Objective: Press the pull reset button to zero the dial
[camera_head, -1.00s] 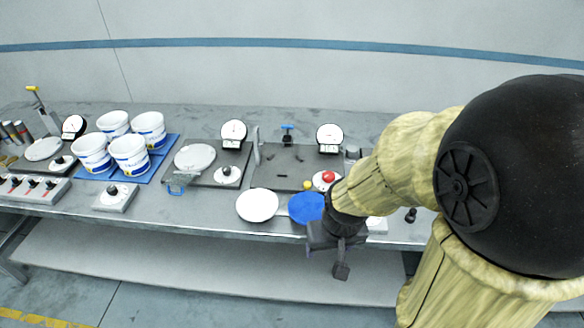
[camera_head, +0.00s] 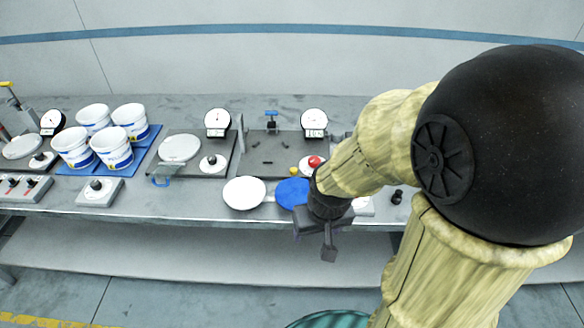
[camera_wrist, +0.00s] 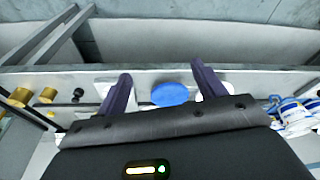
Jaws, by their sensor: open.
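Three round white dials stand along the bench: one at the right (camera_head: 314,120), one in the middle (camera_head: 217,120) and one at the far left (camera_head: 51,122). A red button (camera_head: 314,161) sits on a white round base before the right dial, just beyond my wrist. Black knobs on white bases sit before the middle dial (camera_head: 212,162) and the left dial (camera_head: 43,158). No label is readable, so I cannot tell which is the pull reset button. My gripper (camera_head: 325,240) is open and empty in front of the bench edge; its two fingers spread in the wrist view (camera_wrist: 161,75).
A blue disc (camera_head: 292,193) and a white disc (camera_head: 244,193) lie near the front edge; the blue disc shows between my fingers in the wrist view (camera_wrist: 170,95). White buckets (camera_head: 112,150) stand on a blue mat at left. A small black knob (camera_head: 397,197) is right of my wrist.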

